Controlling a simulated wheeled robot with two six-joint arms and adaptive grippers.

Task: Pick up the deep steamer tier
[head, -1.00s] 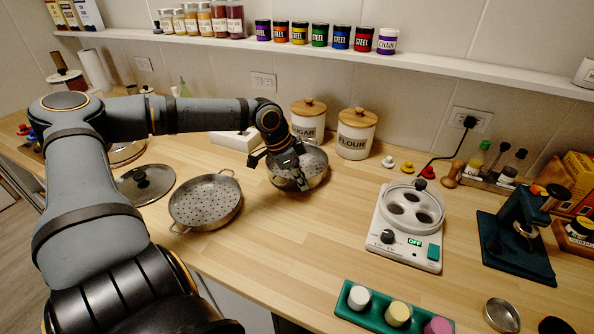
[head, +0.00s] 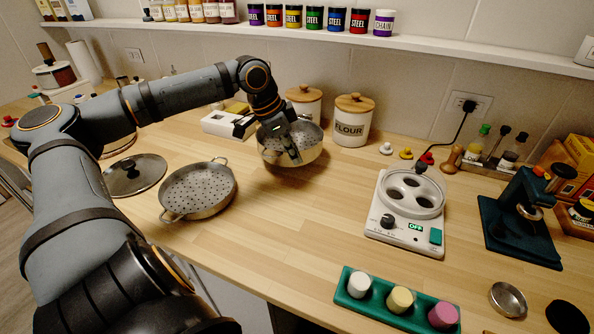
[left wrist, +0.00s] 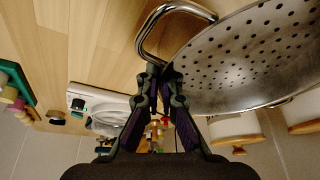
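The deep steamer tier (head: 306,153) is a metal pan with a perforated floor, at the middle back of the counter in the head view. It appears raised off the wood, with a shadow below it. In the left wrist view its perforated body (left wrist: 245,60) fills the upper right. My left gripper (head: 294,156) is shut on its near edge by a loop handle; the fingertips (left wrist: 162,72) meet there in the wrist view. A shallower perforated steamer tier (head: 198,188) rests on the counter to the left. My right gripper is not in view.
A lid (head: 136,174) lies left of the shallow tier. The flour canister (head: 352,120) stands close behind and right of the held tier. Bare counter lies between.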

